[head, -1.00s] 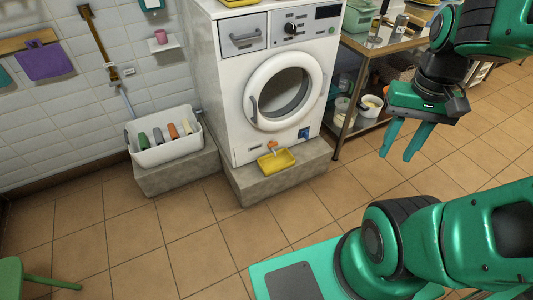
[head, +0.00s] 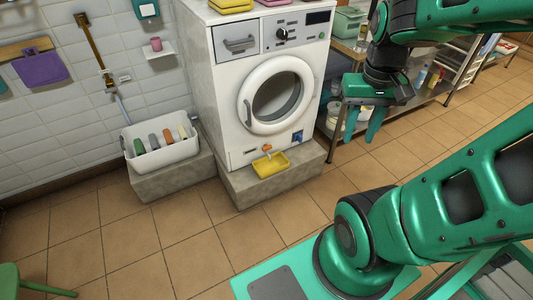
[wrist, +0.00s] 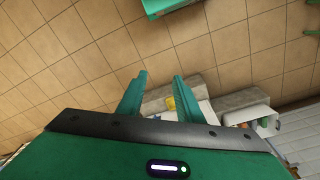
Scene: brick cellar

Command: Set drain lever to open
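A small orange lever (head: 266,148) sits low on the front of the white washing machine (head: 226,110), just above a yellow tray (head: 270,166). It is too small to tell its exact setting. My gripper (head: 363,130) is open and empty, its fingers pointing down to the right of the machine, well apart from the lever. In the wrist view the open fingers (wrist: 160,78) show with the yellow tray (wrist: 171,103) just beyond them; the lever cannot be made out there.
The machine stands on a concrete plinth (head: 258,190). A white bin (head: 167,155) with several coloured items sits on a lower block to the left. A metal shelf table (head: 350,52) stands right of the machine. The tiled floor in front is clear.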

